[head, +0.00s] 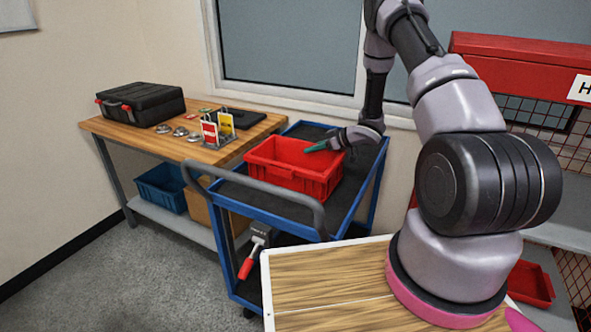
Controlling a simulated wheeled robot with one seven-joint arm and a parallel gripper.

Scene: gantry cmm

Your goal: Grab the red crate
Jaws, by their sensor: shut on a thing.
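The red crate (288,177) is an open, rectangular plastic box. It stands on the dark top shelf of the blue cart (264,200). My gripper (318,147) reaches in from the right and is shut on the crate at its far right rim. The crate looks level and appears to rest on the shelf, though a small gap under it cannot be judged from here. The far finger and the exact contact are too small to tell.
A wooden bench (160,146) with a black case (141,103) and small items stands left of the cart. The cart's grey handle (312,208) curves in front of the crate. A wall and window lie behind. A red-topped cage (520,62) is at right. Carpet is clear at lower left.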

